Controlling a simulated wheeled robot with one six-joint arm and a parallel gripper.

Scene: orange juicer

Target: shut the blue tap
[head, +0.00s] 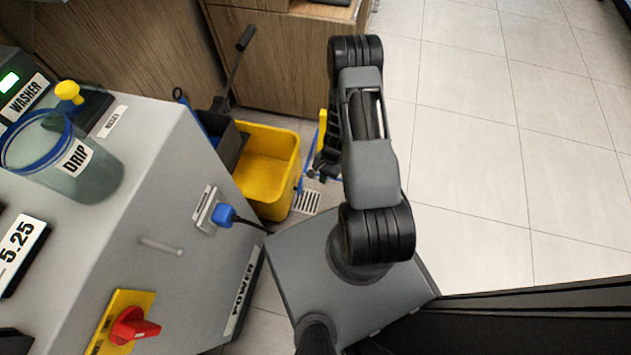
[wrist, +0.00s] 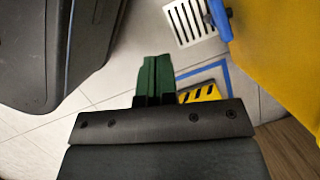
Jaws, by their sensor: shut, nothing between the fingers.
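My gripper (wrist: 154,62) shows in the wrist view as two green fingers pressed together, shut and empty, pointing at the floor. In the head view my arm hangs over the floor to the right of the grey machine (head: 165,140), and its fingers cannot be made out. I do not see a blue tap in either view. The blue piece on the machine's side is a plug (head: 224,215) with a black cable, in a socket above the POWER label.
A yellow mop bucket (head: 266,165) stands beside the machine, near a floor drain (head: 307,202). The drain also shows in the wrist view (wrist: 190,20). The machine carries a DRIP cup (head: 88,172), a yellow knob (head: 68,92) and a red switch (head: 133,325). Tiled floor at right is clear.

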